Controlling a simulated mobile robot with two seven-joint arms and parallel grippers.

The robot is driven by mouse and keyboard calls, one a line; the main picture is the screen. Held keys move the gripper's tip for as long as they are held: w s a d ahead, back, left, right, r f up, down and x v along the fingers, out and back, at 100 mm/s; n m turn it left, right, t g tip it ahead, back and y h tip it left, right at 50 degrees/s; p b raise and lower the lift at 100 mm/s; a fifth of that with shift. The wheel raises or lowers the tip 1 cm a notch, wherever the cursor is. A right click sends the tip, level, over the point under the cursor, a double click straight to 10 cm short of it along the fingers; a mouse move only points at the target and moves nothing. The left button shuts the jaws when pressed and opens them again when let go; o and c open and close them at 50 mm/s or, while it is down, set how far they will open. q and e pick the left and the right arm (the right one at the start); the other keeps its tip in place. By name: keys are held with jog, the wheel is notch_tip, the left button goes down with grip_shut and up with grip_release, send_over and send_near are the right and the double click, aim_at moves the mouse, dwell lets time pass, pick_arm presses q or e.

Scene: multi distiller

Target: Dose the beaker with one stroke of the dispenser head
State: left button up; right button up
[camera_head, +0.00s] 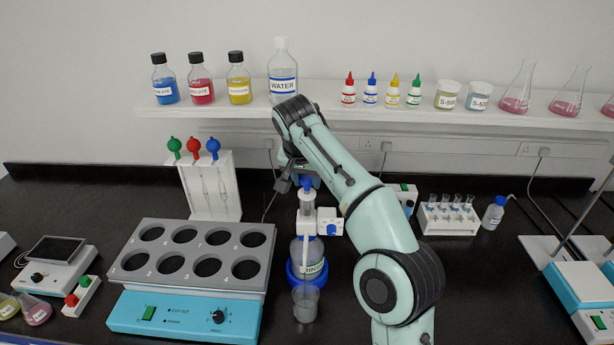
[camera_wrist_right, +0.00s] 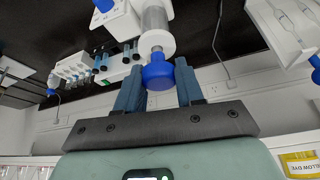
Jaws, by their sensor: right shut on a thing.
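The dispenser bottle (camera_head: 313,252) stands in a blue ring at the centre of the bench, with a label I cannot fully read. Its white and clear dispenser head (camera_head: 307,224) is on top, with a blue cap (camera_head: 306,184) on its plunger; the cap also shows in the right wrist view (camera_wrist_right: 158,74). The clear beaker (camera_head: 305,304) stands in front of the bottle, below the dispenser's spout tube. My right gripper (camera_head: 303,180) is at the top of the dispenser, shut on the blue cap, its blue fingers either side. My left gripper is not in view.
A block with several round wells (camera_head: 190,262) stands left of the dispenser, with a pipette stand (camera_head: 210,185) behind it. A tube rack (camera_head: 448,217) stands to the right. The shelf (camera_head: 330,112) above carries bottles and flasks.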

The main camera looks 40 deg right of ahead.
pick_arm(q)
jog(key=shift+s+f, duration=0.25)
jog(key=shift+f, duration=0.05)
pick_arm(e)
jog(key=shift+f, duration=0.45)
jog(key=o, duration=1.1)
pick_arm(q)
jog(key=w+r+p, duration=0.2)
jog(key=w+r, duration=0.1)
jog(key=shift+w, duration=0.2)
pick_arm(e)
jog(key=v, duration=1.3)
jog(key=shift+s+r, duration=0.1)
jog(key=shift+r, duration=0.1)
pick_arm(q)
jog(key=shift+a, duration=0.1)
pick_arm(e)
jog(key=shift+a+f, duration=0.1)
